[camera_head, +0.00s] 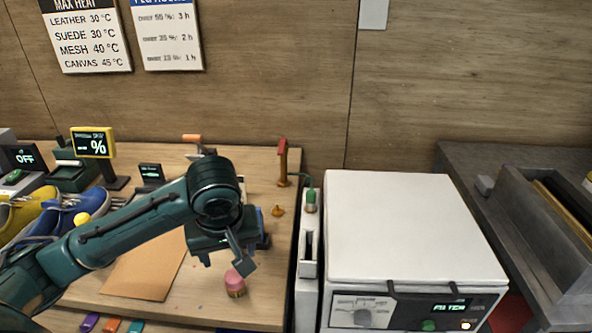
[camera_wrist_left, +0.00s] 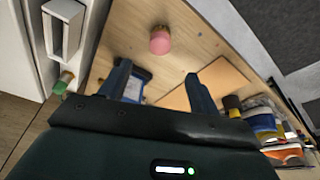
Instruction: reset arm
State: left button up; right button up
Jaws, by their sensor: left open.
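My left gripper (camera_head: 226,254) hangs from the dark green arm over the right part of the wooden table (camera_head: 270,308). Its fingers are apart, with nothing between their tips. It also shows in the left wrist view (camera_wrist_left: 160,85), open, with table surface beyond it. A pink-topped round item (camera_head: 235,281) stands on the table just below and right of the gripper; it also shows in the left wrist view (camera_wrist_left: 160,40). A blue-and-white item (camera_wrist_left: 136,84) is partly hidden behind one finger in the left wrist view. My right gripper is not in view.
A white box-shaped machine (camera_head: 400,220) with a front panel stands to the right. Yellow (camera_head: 20,214) and blue (camera_head: 75,210) sneakers are at the left, partly behind my arm. A brown board (camera_head: 145,272) lies mid-table. A red-topped post (camera_head: 283,160) stands at the back.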

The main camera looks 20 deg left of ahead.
pick_arm(q)
jog(key=s+d+f+m+h, duration=0.3)
jog(key=s+d+f+m, duration=0.15)
jog(key=d+f, duration=0.2)
jog(key=s+a+f+m+t+y, duration=0.1)
jog(key=s+a+f+m, duration=0.1)
jog(key=s+f, duration=0.3)
jog(key=s+a+f+m, duration=0.1)
jog(key=s+f+m, duration=0.2)
jog(key=s, duration=0.4)
jog(key=w+d+f+t+h, duration=0.3)
jog(key=w+d+f+t, duration=0.3)
jog(key=f+t, duration=0.1)
jog(key=shift+w+d+m, duration=0.15)
jog(key=shift+d+m, duration=0.05)
jog(key=shift+m, duration=0.15)
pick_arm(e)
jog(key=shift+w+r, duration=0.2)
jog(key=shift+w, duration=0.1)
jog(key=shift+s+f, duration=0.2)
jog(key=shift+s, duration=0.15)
pick_arm(q)
jog(key=shift+o, duration=0.5)
jog(key=shift+w, duration=0.1)
